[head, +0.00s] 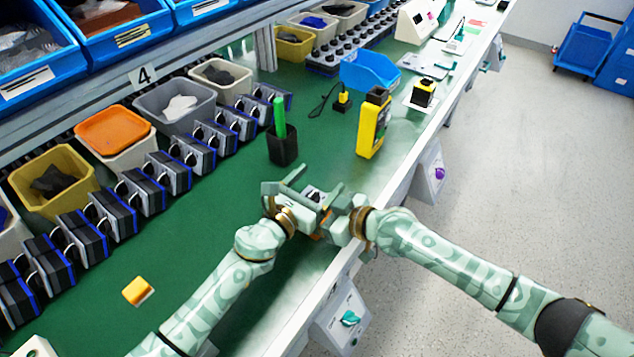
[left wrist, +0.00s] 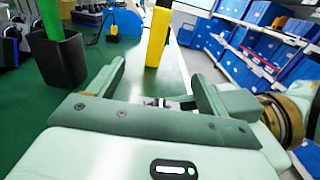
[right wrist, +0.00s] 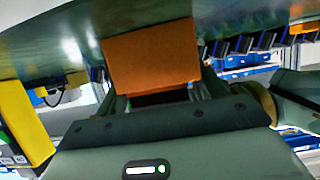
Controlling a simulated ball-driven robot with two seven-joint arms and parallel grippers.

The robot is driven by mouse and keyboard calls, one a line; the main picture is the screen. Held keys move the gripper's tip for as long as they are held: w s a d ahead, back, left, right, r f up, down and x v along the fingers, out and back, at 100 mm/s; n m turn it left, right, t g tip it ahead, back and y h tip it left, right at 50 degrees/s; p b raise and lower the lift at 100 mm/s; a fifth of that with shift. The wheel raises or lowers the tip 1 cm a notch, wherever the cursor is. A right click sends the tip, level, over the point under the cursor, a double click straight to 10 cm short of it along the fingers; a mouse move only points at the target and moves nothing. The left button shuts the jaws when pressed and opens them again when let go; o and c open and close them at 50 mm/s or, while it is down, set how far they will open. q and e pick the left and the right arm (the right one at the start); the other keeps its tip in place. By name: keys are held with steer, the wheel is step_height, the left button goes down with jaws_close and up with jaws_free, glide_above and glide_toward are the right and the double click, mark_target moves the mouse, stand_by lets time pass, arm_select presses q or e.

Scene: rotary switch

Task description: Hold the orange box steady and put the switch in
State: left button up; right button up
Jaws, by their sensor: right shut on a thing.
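The orange box (right wrist: 150,58) fills the space ahead of my right gripper (right wrist: 158,92) in the right wrist view, and that gripper is shut on it. In the head view only a small orange edge (head: 316,237) shows between the two grippers. My left gripper (head: 311,197) is close against the right one, over the box. Its fingers stand wide apart in the left wrist view (left wrist: 160,85). A small grey and dark part (head: 314,195), perhaps the switch, shows between the left fingers. I cannot tell whether it sits in the box.
A black cup with a green marker (head: 282,145) stands just behind the left gripper. A yellow meter (head: 373,123) stands behind the grippers. A yellow-orange block (head: 138,291) lies at the front left. Bins and several dark switch-like units line the left side. The bench edge is close on the right.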

arm_select(q)
steer(key=shift+s+d, duration=0.2)
steer(key=shift+d, duration=0.05)
arm_select(e)
steer(key=shift+a+r, duration=0.1)
